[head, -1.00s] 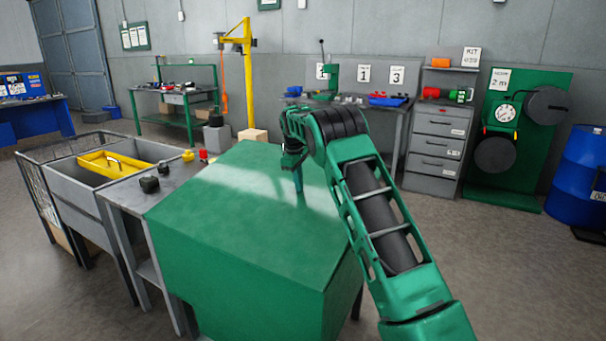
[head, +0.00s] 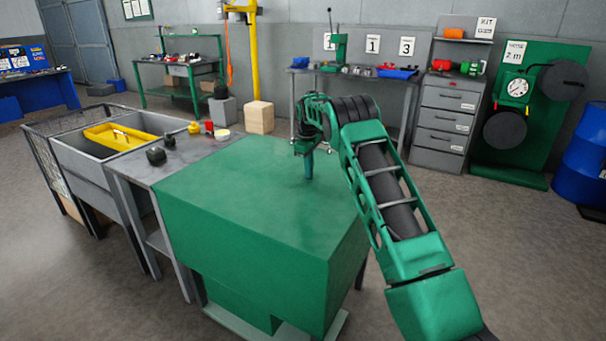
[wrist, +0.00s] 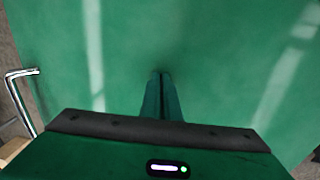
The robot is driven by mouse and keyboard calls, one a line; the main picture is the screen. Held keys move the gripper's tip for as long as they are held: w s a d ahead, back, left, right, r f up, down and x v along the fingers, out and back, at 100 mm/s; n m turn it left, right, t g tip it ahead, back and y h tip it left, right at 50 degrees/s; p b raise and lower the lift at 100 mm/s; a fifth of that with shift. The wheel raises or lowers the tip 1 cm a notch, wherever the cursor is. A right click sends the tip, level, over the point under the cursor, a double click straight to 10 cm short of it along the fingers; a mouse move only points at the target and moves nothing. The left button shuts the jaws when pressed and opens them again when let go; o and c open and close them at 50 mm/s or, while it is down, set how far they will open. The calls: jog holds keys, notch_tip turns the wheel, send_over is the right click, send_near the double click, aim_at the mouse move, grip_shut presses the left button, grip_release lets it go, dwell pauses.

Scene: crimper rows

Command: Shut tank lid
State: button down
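The tank is a large green box (head: 245,268) in the middle of the head view. Its broad green lid (head: 235,190) lies flat on top, and I see no open gap on the sides in view. The lid also fills most of the wrist view (wrist: 220,60). My gripper (head: 308,178) points down at the far right part of the lid. In the wrist view its two fingers (wrist: 161,76) are together with nothing between them. The tips are at or just above the surface; contact is unclear. A chrome bar handle (wrist: 22,73) shows at the lid's left edge in the wrist view.
A grey bench (head: 190,152) with small parts adjoins the tank's left, beside a grey sink holding a yellow tray (head: 118,136). A wooden block (head: 260,117) stands behind. Drawers (head: 447,125) and a green reel panel (head: 520,150) are at the back right. Floor is open at the right.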

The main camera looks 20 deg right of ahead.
jog(key=shift+s+a+f, duration=0.15)
jog(key=shift+f, duration=0.6)
notch_tip(320, 180, up, 14)
jog(key=r, duration=0.1)
jog(key=s+d+r+m, duration=0.35)
jog(key=s+r, duration=0.55)
jog(key=s, duration=0.5)
jog(key=s+r+m, duration=0.2)
jog(key=s+m, duration=0.3)
jog(key=s, duration=1.1)
jog(key=s+a+f+m, duration=0.1)
jog(key=s+f, duration=0.3)
jog(key=s, duration=0.7)
jog(key=s+a+f+m, duration=0.2)
jog(key=s+a+f, duration=0.1)
jog(key=s, duration=0.8)
jog(key=s+a+f+m+y, duration=0.1)
jog(key=s+f, duration=0.4)
jog(key=s, duration=0.6)
jog(key=shift+s+a+m+g, duration=0.4)
jog(key=shift+a+m, duration=0.25)
jog(key=shift+a, duration=0.3)
jog(key=shift+f, duration=0.1)
